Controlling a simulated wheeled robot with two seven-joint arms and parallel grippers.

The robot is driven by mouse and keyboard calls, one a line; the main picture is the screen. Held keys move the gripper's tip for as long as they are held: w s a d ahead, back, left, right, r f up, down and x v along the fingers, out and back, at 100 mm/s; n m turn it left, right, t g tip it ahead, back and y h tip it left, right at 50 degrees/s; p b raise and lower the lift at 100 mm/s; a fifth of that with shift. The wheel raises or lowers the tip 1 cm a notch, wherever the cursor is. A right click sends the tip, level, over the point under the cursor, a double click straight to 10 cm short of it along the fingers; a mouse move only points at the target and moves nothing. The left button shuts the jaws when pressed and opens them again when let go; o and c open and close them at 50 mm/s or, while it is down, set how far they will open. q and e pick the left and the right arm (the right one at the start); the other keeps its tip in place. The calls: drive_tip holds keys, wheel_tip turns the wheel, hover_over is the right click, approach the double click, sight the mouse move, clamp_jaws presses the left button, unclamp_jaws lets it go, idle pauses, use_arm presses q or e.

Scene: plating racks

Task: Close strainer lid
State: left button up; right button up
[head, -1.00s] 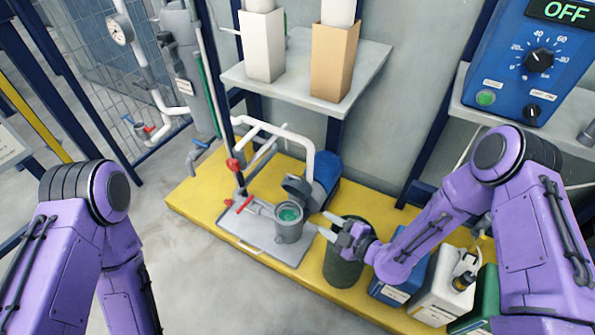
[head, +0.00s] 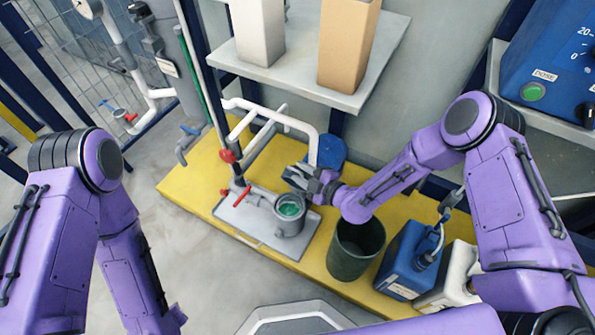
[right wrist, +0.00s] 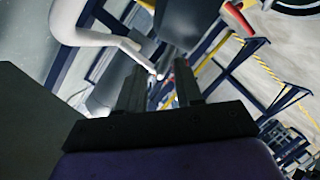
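The strainer (head: 291,222) is a grey round pot on a grey plate, with its mouth uncovered and green showing inside. Its dark grey lid (head: 294,174) stands raised at the back of the mouth, partly covered by my right gripper. My right gripper (head: 308,180) is right at the lid, above and behind the pot; I cannot tell whether it touches. In the right wrist view its two fingers (right wrist: 160,88) are apart with a gap between them. My left gripper is out of the picture.
A white pipe (head: 285,118) and red-handled valves (head: 228,156) stand left of and behind the strainer. A blue drum (head: 331,150) is behind it. A dark green bin (head: 343,262) and a blue canister (head: 405,265) stand to the right on the yellow platform (head: 190,180).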

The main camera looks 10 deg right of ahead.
drive_tip(key=shift+x, duration=0.9)
clamp_jaws()
drive_tip(key=shift+s, duration=0.15)
